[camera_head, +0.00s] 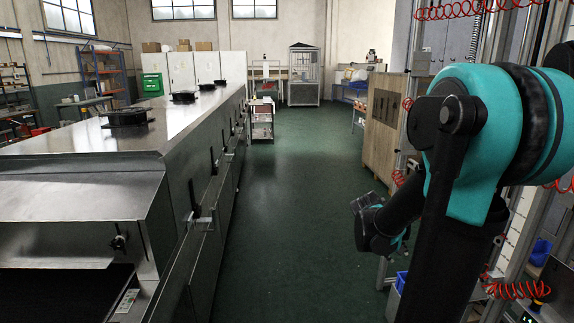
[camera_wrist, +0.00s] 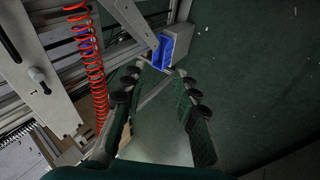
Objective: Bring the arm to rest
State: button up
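My arm with teal joints fills the right side of the head view, bent at its elbow. Part of its far end shows low beside the right-hand frame, but the fingers cannot be made out there. In the wrist view my gripper (camera_wrist: 160,108) shows its two fingers spread apart with nothing between them. Beyond the fingers lie the green floor (camera_wrist: 255,75) and a pale grey surface. A blue bin (camera_wrist: 176,50) is past the fingertips, apart from them.
A long steel tunnel dryer (camera_head: 85,140) runs along the left, with handles (camera_head: 203,219) on its side. At right stand a metal frame with red coiled hoses (camera_head: 515,290) and a wooden panel (camera_head: 383,125). The green floor (camera_head: 295,180) between is clear. A white cart (camera_head: 262,122) stands farther back.

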jog(key=s+a+f+y, duration=0.3)
jog(key=s+a, duration=0.3)
jog(key=a, duration=0.1)
jog(key=s+a+f+t+y, duration=0.1)
jog(key=s+a+f+y, duration=0.2)
jog(key=s+a, duration=0.4)
jog(key=shift+s+a+f+m+y, duration=0.2)
jog(key=shift+a+m+y, duration=0.1)
jog(key=shift+a, duration=0.3)
